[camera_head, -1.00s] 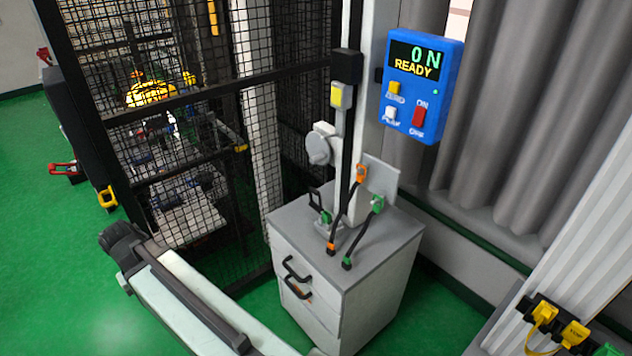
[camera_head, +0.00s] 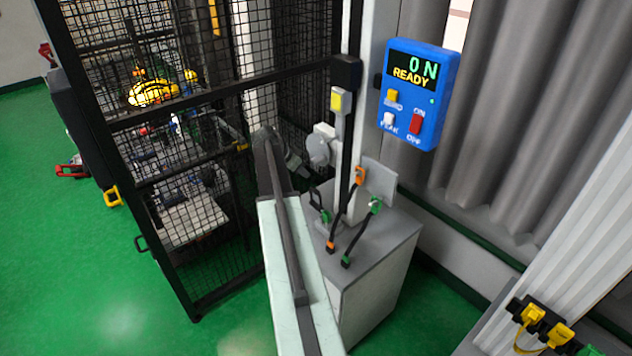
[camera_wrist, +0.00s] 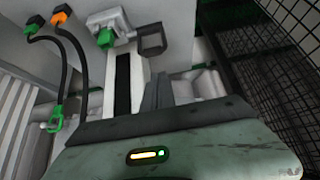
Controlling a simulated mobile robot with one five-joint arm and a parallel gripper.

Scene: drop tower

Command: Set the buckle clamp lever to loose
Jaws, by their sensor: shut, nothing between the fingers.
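The buckle clamp sits at the foot of the post on the grey cabinet. It has a black loop lever (camera_head: 315,199) and a green part (camera_head: 325,216). In the wrist view, the loop lever (camera_wrist: 152,41) sticks out beside the green part (camera_wrist: 106,39), at the upper middle. My gripper (camera_head: 303,172) is partly hidden behind my arm in the head view, just above and left of the lever. In the wrist view, its dark fingers (camera_wrist: 157,88) are shut and empty, pointing towards the lever.
The cabinet (camera_head: 385,250) carries a post with a round grey housing (camera_head: 320,147) close to my gripper. Orange-ended (camera_head: 360,175) and green-ended (camera_head: 376,205) cables rise beside the post. A black mesh cage (camera_head: 200,180) stands left. A blue panel (camera_head: 415,95) reads "ON READY".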

